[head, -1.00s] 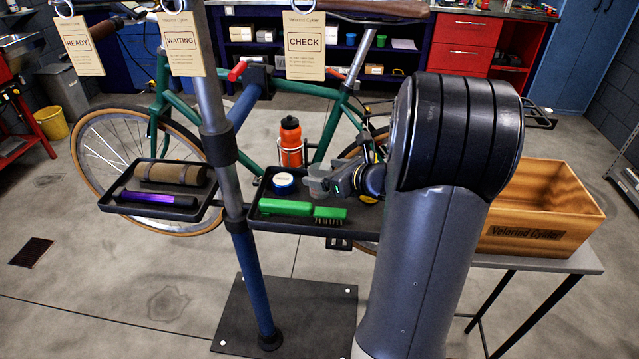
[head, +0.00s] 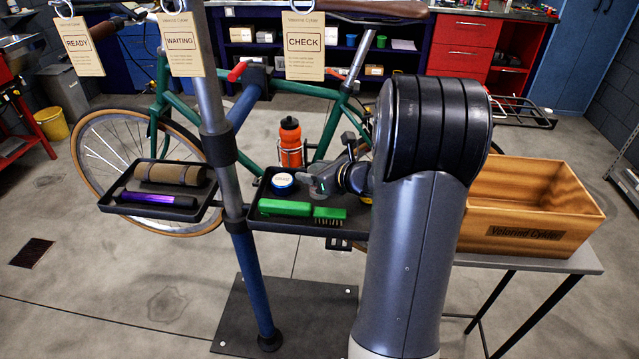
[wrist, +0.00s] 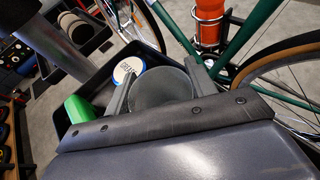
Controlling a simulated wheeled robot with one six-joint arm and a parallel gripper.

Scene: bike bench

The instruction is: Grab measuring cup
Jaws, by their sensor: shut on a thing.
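The measuring cup (wrist: 162,86) is a translucent grey round vessel, seen from above in the wrist view. My gripper (wrist: 158,80) is shut on it, with one finger on each side of the cup. In the head view the cup (head: 324,170) is over the right tray (head: 264,224), partly hidden by my gripper (head: 322,184). I cannot tell whether its base touches the tray.
A white-and-blue round tin (head: 283,181) is close beside the cup. A green brush (head: 300,210) lies at the tray's front. The stand's pole (head: 222,150) rises left of this tray. An orange bottle (head: 290,138) is behind. A wooden crate (head: 530,210) stands right.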

